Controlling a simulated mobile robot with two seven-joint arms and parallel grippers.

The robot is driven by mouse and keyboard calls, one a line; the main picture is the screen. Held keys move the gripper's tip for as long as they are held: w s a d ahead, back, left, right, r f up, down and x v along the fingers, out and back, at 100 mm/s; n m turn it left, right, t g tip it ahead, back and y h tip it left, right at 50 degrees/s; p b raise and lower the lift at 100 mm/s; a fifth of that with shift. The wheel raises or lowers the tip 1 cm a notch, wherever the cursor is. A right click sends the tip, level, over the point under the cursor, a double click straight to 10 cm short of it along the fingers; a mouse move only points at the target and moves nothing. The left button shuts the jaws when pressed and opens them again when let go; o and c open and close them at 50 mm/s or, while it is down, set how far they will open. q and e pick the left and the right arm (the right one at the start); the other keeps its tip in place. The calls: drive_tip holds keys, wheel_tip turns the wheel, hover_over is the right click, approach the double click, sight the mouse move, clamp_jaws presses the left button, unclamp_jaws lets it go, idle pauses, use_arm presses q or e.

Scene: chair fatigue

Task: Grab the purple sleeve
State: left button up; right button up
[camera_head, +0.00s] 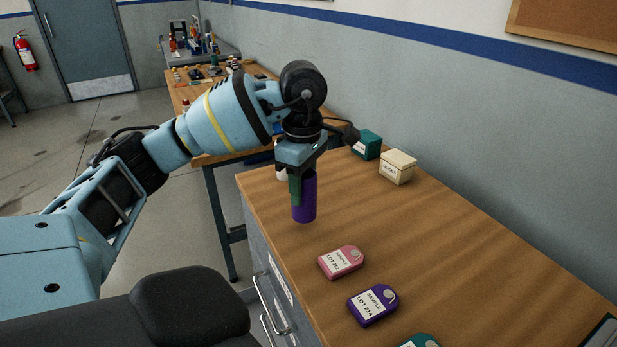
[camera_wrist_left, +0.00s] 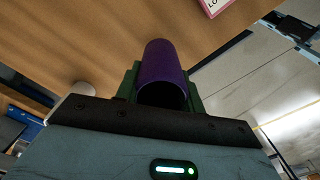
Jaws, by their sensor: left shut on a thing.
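The purple sleeve (camera_head: 308,201) is an upright hollow cylinder near the left edge of the wooden worktop. My left gripper (camera_head: 301,182) comes down on it from above and is shut on it, with its green fingers on either side. The left wrist view shows the sleeve (camera_wrist_left: 162,72) between the two fingers, with its dark open end toward the camera. I cannot tell whether its base touches the worktop. My right gripper is not in view.
A pink tag (camera_head: 341,262) and a purple tag (camera_head: 373,305) lie on the worktop (camera_head: 430,240) in front of the sleeve. A teal box (camera_head: 367,145) and a cream box (camera_head: 397,167) stand behind. A small white object (camera_head: 282,173) is close behind the gripper.

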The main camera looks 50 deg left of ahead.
use_arm(q)
drive_tip(key=s+d+r, duration=0.1)
drive_tip(key=s+d, duration=0.5)
drive_tip(key=s, duration=0.3)
drive_tip(key=shift+b, duration=0.3)
